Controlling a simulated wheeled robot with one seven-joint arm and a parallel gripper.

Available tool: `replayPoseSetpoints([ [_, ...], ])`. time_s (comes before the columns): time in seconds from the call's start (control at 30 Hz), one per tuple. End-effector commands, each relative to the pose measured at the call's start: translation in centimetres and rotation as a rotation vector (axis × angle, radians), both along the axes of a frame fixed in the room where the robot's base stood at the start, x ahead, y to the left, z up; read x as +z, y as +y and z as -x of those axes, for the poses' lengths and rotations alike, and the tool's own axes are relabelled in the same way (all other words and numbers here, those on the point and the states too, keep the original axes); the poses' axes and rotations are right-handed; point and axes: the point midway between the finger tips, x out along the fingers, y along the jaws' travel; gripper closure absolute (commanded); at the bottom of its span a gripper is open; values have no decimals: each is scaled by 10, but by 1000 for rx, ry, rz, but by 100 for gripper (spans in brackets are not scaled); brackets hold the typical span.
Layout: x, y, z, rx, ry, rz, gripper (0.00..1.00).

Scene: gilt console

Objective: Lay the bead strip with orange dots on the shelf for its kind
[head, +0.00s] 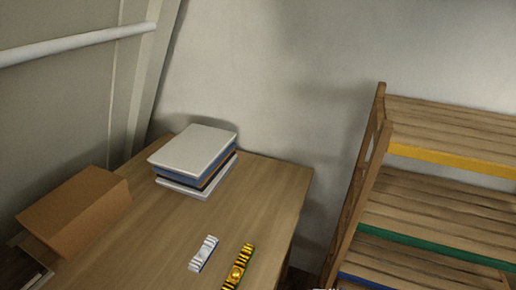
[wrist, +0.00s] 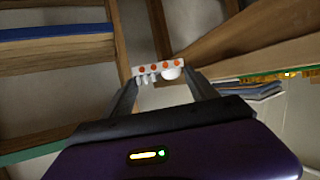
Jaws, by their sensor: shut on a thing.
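The bead strip with orange dots (wrist: 158,67) is white with a row of orange dots and small white beads below. My gripper (wrist: 162,80) is shut on it and holds it crosswise between the fingertips, in the air. The gripper and strip do not show clearly in the head view. The wooden shelf rack (head: 376,150) stands at the right of the head view. Its boards have a yellow edge (head: 455,160) on top, a green edge (head: 430,246) in the middle and a blue edge (head: 356,280) low down. The blue edge also shows in the wrist view (wrist: 55,33).
A wooden table (head: 265,190) left of the rack carries stacked books (head: 195,155), a cardboard box (head: 75,210), a white strip (head: 203,253) and a gold-and-black strip (head: 238,267). The visible parts of the rack boards look bare. A gap separates table and rack.

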Motion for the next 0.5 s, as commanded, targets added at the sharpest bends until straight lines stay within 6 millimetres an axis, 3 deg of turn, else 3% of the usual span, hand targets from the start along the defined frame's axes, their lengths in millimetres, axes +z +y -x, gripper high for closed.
replayPoseSetpoints([
  [0.2, -27, -8, 22, -28, 2, 2, 73],
  [0.5, -33, -21, 28, -67, -1, 0, 73],
])
